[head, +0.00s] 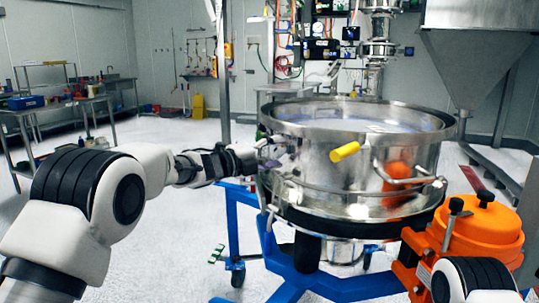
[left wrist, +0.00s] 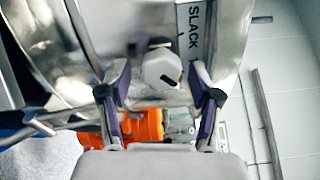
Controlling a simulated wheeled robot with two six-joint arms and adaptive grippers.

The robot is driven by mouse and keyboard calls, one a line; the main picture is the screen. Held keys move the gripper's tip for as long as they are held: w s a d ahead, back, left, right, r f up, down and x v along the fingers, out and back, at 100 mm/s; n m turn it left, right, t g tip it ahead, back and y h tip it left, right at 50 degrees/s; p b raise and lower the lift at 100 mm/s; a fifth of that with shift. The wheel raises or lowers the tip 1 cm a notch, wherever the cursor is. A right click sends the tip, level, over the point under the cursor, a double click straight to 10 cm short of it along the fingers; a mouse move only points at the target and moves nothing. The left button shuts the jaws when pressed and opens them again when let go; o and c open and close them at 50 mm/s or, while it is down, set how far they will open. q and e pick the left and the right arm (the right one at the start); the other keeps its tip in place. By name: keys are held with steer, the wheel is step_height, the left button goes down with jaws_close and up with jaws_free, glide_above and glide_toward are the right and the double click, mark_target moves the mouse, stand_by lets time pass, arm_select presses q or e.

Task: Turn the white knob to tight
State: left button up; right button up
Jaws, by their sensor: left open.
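The white knob (left wrist: 161,68) shows in the left wrist view as a faceted cap with a dark slot, on the sifter's metal side. A label strip reading "SLACK" (left wrist: 193,28) lies beside it. My left gripper (left wrist: 160,90) is open, with one finger on each side of the knob; I cannot tell whether they touch it. In the head view my left gripper (head: 268,152) reaches the left side of the round steel sifter (head: 310,160), and the knob cannot be made out clearly there. My right gripper is out of view.
A yellow-tipped handle (head: 345,152) sticks out from the sifter's front. An orange motor unit (head: 482,235) is at the right, and a blue wheeled frame (head: 300,285) is below. Open floor lies to the left, with a workbench (head: 60,105) further back.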

arm_select(q)
steer(key=v, duration=1.2)
steer(key=shift+f, duration=0.1)
